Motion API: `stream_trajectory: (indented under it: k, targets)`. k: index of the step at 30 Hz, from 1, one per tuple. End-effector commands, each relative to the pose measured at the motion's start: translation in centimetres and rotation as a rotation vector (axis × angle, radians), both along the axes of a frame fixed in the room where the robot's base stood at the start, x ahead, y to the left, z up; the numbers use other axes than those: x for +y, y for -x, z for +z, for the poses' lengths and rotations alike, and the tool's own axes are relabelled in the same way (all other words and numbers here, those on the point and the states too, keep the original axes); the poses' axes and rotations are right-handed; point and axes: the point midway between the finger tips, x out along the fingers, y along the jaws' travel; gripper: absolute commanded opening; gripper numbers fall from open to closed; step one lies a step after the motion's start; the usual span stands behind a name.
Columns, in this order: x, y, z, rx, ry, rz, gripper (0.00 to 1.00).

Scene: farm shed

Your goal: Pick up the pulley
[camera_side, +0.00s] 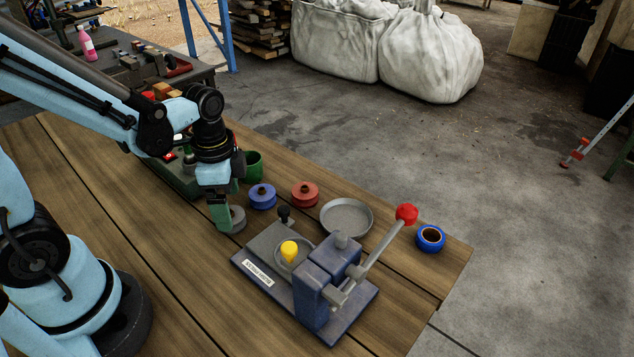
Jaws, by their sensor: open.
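My gripper (228,210) points down at the table, left of the middle, with its green fingers low over the boards. It is open. A grey pulley-like disc (237,217) lies at the fingertips, partly hidden by the near finger. I cannot tell whether the fingers touch it.
A blue press fixture (313,292) with a red-knobbed lever (406,214) and a yellow piece (289,251) stands in front. A round grey dish (346,217), a blue tape roll (431,238) and a green cup (253,165) are nearby.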

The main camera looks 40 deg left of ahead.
Motion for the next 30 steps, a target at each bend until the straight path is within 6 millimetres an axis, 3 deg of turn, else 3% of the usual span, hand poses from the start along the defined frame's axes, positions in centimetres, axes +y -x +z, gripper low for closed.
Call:
stream_trajectory:
  k: [9, 20, 30]
  targets:
    - [-0.1, 0.0, -2.8, -0.001, 0.001, -0.001, 0.89]
    - [-0.1, 0.1, -3.2, -0.001, 0.001, 0.000, 0.89]
    - [-0.1, 0.1, -3.2, -0.001, 0.001, 0.000, 0.39]
